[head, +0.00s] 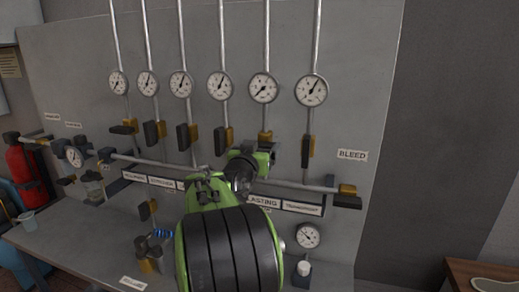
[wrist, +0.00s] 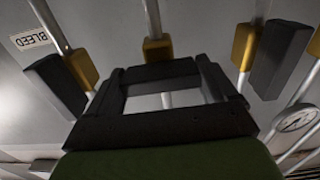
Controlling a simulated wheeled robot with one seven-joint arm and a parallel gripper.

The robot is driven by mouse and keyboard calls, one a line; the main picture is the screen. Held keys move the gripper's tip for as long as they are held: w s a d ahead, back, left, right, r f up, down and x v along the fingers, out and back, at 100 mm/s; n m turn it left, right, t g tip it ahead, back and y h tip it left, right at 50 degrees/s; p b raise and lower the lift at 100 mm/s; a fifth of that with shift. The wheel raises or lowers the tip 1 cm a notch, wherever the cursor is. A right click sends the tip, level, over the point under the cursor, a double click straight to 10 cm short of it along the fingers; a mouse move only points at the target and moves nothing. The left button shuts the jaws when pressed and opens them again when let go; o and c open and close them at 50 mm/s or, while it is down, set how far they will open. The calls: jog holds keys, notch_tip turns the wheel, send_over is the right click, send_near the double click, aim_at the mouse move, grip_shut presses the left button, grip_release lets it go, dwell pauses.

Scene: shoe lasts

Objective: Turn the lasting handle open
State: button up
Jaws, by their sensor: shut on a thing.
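The LASTING label (head: 262,201) sits on the strip below the fifth riser pipe from the left. The lasting valve's yellow body (head: 265,136) shows just above my gripper (head: 262,157) in the head view, and as a yellow block (wrist: 157,48) in the wrist view. My gripper is shut on its dark lasting handle (wrist: 160,71), which lies between the two black fingers. In the head view my gripper and arm hide the handle, so its exact angle is hard to tell.
Similar dark handles stand close on both sides, including the right-hand one (head: 307,152) by the BLEED sign (head: 352,155). Gauges (head: 263,88) line the panel above. A horizontal pipe (head: 300,186) runs just below my gripper. The workbench (head: 75,235) lies below left.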

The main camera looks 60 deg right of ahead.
jog(key=n, duration=0.4)
jog(key=shift+b, duration=0.4)
jog(key=n, duration=0.4)
jog(key=shift+n, duration=0.4)
jog(key=n+p, duration=0.1)
jog(key=n, duration=0.3)
jog(key=n+p, duration=0.1)
jog(key=n, duration=0.3)
jog(key=shift+n+p, duration=0.3)
jog(key=shift+p, duration=0.1)
